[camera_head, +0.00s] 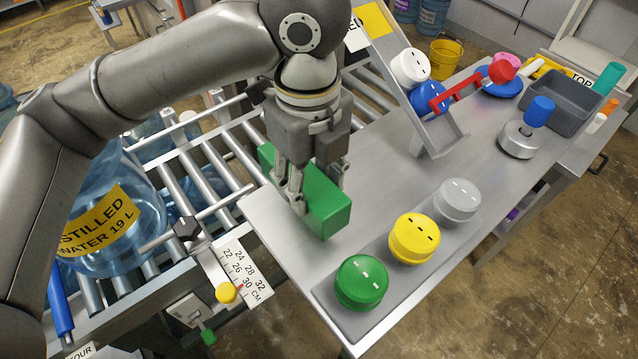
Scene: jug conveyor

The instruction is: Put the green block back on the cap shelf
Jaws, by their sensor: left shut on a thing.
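The green block (329,216) is a long rectangular bar near the left edge of the steel table (385,189). My left gripper (315,191) points down with its fingers shut on the block; I cannot tell whether the block touches the tabletop. A low grey strip (382,275) along the table's front edge carries a green cap (361,282), a yellow cap (414,239) and a grey cap (458,201). A tilted rack (437,134) farther back holds a white cap (411,67) and a blue cap (428,98). Which one is the cap shelf is unclear. My right gripper is out of view.
A roller conveyor (216,168) with a large blue water jug (108,212) lies to the left. A ruler plate (240,272) with a yellow knob adjoins the table. A blue-handled stamp (519,137) and a grey bin (572,105) stand at the right. The middle tabletop is clear.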

